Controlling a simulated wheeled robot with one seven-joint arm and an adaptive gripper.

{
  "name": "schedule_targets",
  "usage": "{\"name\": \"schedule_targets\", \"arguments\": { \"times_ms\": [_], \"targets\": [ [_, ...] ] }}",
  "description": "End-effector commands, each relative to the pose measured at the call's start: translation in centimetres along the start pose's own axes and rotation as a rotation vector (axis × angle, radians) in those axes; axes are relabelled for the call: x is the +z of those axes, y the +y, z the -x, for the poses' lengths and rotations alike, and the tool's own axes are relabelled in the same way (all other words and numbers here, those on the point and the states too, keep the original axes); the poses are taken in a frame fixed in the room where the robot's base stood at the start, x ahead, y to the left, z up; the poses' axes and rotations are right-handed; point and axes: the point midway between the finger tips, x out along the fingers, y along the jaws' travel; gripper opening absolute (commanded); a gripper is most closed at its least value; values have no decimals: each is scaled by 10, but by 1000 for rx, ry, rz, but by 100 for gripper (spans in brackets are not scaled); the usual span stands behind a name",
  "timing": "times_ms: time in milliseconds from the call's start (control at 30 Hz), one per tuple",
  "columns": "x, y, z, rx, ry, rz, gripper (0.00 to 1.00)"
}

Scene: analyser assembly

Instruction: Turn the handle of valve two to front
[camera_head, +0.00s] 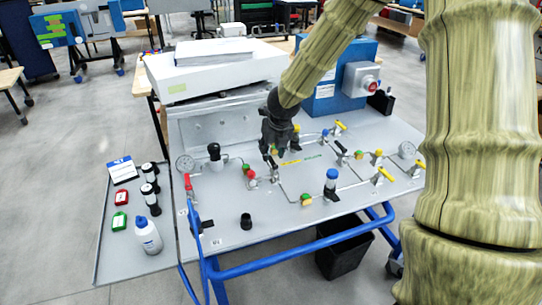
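The grey valve panel (240,222) carries thin pipes, gauges and several small valves with red, black or yellow handles. My gripper (280,152) points down over the panel's middle. Its dark fingers look apart, with a small yellow-green fitting (275,151) showing between or just behind them. A valve with a dark handle (269,161) stands right below the left finger; contact cannot be told. Another black-handled valve (341,148) stands to the right, and a red-handled valve (188,183) at the left. Yellow handles (384,174) are on the right side. I cannot read which valve is number two.
A blue-capped part (331,177) and a black-topped part (214,152) stand up from the panel. A white box (215,70) and a blue unit (345,85) are behind. A side tray (112,252) holds a white bottle (147,234). The panel's front is mostly clear.

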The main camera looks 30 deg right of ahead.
Motion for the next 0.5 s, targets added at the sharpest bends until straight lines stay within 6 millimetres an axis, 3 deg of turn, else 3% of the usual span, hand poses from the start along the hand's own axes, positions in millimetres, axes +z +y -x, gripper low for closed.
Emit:
{"name": "schedule_targets", "arguments": {
  "times_ms": [200,500],
  "targets": [
    [-1,0,-22,-1,1,0,36],
    [0,0,-28,1,0,-1,36]
  ]
}}
